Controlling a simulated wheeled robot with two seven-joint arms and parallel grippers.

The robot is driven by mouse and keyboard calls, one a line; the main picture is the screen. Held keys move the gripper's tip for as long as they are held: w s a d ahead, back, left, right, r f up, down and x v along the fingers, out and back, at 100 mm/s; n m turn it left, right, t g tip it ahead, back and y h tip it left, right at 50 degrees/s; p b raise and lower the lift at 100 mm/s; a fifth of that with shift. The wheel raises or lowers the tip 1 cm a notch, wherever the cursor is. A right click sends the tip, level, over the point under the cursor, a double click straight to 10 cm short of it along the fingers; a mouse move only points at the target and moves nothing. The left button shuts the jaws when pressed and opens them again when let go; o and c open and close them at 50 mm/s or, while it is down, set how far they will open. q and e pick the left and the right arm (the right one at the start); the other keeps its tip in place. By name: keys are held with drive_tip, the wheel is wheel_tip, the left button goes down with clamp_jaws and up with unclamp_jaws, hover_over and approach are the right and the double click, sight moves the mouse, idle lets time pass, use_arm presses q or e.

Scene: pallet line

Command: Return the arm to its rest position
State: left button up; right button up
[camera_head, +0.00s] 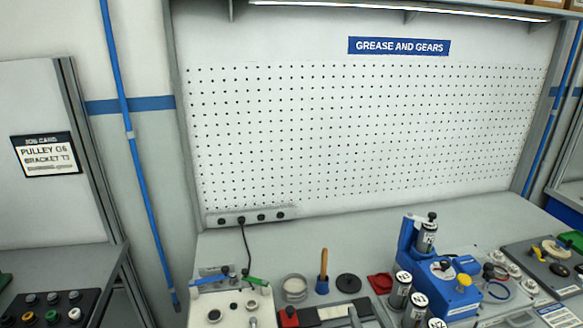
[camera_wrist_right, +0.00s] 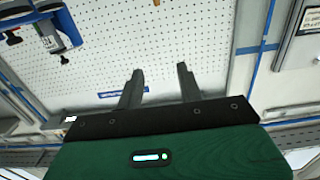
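My right gripper (camera_wrist_right: 159,78) shows in the right wrist view. Its two grey fingers stand apart with nothing between them, so it is open and empty. Behind the fingers is the white pegboard (camera_wrist_right: 150,45), with a blue sign strip partly hidden by one finger. The fingers appear clear of the bench and of every object. In the head view I cannot make out either gripper for sure, and my left gripper does not show in the wrist view.
The bench (camera_head: 340,240) is crowded along its front. On it are a blue press-like fixture (camera_head: 440,272) with a canister, several more canisters (camera_head: 400,290), a cream device (camera_head: 232,308) and a wooden-handled brush (camera_head: 323,270). The pegboard (camera_head: 360,130) stands behind.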

drive_tip(key=s+d+f+g+h, duration=0.2)
drive_tip(key=s+d+f+g, duration=0.2)
drive_tip(key=s+f+g, duration=0.45)
drive_tip(key=s+d+f+g+h, duration=0.1)
drive_tip(key=s+d+f+g, duration=0.4)
drive_tip(key=s+f, duration=0.7)
wheel_tip(320, 180, down, 31)
drive_tip(key=s+a+g+b, duration=0.2)
drive_tip(key=b, duration=0.2)
use_arm(q)
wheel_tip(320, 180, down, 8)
drive_tip(key=b, duration=0.4)
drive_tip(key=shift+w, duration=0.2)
use_arm(e)
drive_tip(key=s+d+f, duration=0.2)
drive_tip(key=s+f, duration=0.8)
drive_tip(key=f, duration=0.2)
drive_tip(key=s+d+f, duration=0.2)
drive_tip(key=s+f, duration=0.7)
drive_tip(key=f, duration=0.4)
drive_tip(key=shift+s+g, duration=0.35)
drive_tip(key=shift+g, duration=0.1)
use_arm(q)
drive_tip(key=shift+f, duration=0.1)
